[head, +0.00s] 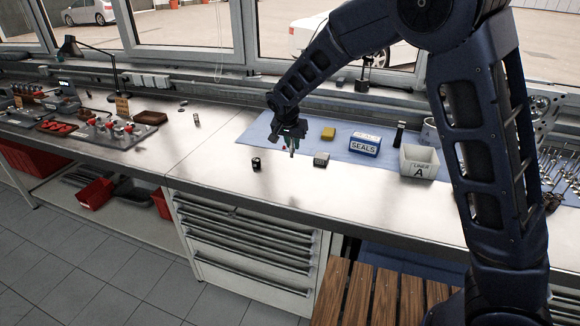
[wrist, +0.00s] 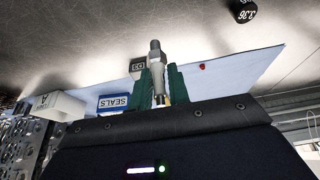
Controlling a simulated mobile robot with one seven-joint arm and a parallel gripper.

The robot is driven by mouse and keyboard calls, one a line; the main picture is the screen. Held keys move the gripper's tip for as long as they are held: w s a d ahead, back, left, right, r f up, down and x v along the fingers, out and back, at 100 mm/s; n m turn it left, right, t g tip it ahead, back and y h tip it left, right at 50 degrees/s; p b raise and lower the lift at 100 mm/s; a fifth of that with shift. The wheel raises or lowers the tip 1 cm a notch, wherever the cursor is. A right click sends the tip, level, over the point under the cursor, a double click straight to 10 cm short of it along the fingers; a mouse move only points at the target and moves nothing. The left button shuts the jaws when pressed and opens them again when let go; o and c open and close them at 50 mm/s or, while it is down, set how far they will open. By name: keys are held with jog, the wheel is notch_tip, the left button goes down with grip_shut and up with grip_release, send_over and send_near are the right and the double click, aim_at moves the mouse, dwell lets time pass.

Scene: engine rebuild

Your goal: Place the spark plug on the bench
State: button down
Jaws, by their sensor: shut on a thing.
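The spark plug (wrist: 155,62) shows in the wrist view, with a grey metal hex and a pale body. It stands between the green fingers of my gripper (wrist: 161,78), which is shut on it. In the head view my gripper (head: 292,148) hangs over the front edge of the blue mat; the plug is too small to make out there. The steel bench (head: 220,150) runs across the view below my gripper. I cannot tell exactly how high the plug is above it.
A small black cylinder (head: 256,164) stands left of my gripper. A grey block (head: 321,160) is close on its right. Bare bench lies in front and left.

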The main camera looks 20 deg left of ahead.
notch_tip(320, 180, down, 10)
jog(key=shift+r, duration=0.1)
dwell(0.4)
jog(key=c, duration=1.3)
grip_release()
jog(key=shift+f, duration=0.2)
jog(key=shift+r, duration=0.1)
jog(key=v, duration=1.2)
jog(key=shift+d+r, duration=0.1)
